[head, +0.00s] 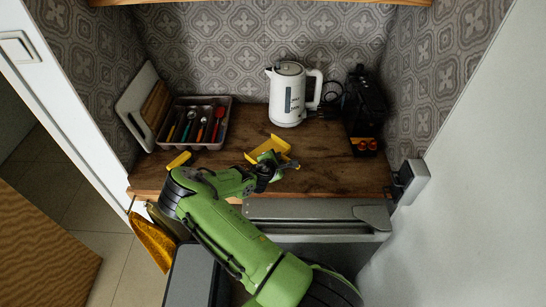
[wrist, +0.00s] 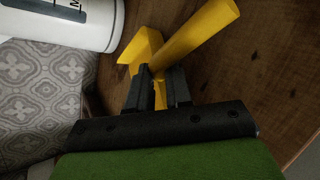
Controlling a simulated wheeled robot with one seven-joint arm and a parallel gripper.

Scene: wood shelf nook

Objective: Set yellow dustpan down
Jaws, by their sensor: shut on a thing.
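The yellow dustpan (head: 283,144) is at my gripper, over the wooden counter in front of the kettle. My gripper (head: 284,164) reaches in from the left and is shut on it. In the wrist view, my gripper's dark fingers (wrist: 160,88) close on a narrow yellow part. The dustpan's thick yellow bar (wrist: 198,33) extends to the upper right there. Part of the dustpan is hidden by my gripper. I cannot tell whether it touches the counter.
The wooden counter (head: 330,176) has free room at the front right. A white kettle (head: 286,100) stands behind. A black machine (head: 366,105) is at right. A cutlery tray (head: 222,138) is at left, with a small yellow piece (head: 178,160) near it.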

